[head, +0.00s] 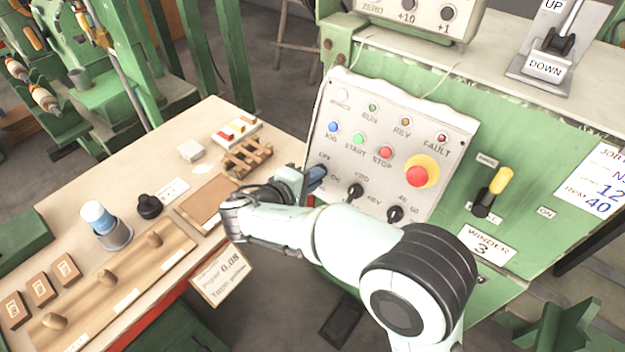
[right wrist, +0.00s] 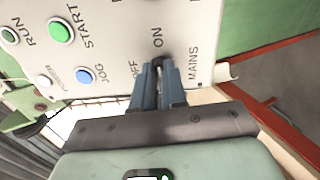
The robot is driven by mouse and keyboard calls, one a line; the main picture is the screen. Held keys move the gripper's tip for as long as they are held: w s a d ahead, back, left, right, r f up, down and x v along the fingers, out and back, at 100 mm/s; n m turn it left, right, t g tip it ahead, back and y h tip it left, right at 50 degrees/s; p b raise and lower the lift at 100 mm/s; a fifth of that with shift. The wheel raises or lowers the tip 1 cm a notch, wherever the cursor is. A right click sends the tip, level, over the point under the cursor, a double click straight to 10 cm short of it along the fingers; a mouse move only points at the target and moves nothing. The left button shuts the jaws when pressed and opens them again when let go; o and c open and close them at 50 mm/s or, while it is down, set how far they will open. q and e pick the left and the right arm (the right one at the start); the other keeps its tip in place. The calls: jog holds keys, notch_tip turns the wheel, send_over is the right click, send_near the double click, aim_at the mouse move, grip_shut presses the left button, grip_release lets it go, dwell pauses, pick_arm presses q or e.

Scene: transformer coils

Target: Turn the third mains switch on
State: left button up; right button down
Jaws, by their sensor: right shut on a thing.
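The grey control panel (head: 398,145) is on the green machine labelled "WINDER 3" (head: 487,243). My right gripper (head: 316,180) reaches the panel's lower left corner, by the OFF and ON labels. The right wrist view shows its two blue fingers (right wrist: 159,80) shut on a small black knob, the mains switch (right wrist: 160,61), beside the word MAINS. The ON label lies beyond the knob and the OFF label to its left. The fingers cover most of the knob, so I cannot tell which way it points. My left gripper is not in view.
Two more black knobs (head: 355,191) sit right of my gripper, with a red emergency button (head: 417,176) above them. A yellow-handled lever (head: 498,182) is further right. A wooden bench (head: 120,190) with parts stands to the left.

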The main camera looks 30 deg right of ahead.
jog(key=shift+m, duration=0.5)
jog(key=c, duration=1.2)
grip_release()
jog(key=shift+a, duration=0.15)
jog(key=p+v, duration=0.1)
jog(key=v, duration=1.2)
jog(key=shift+a+r, duration=0.1)
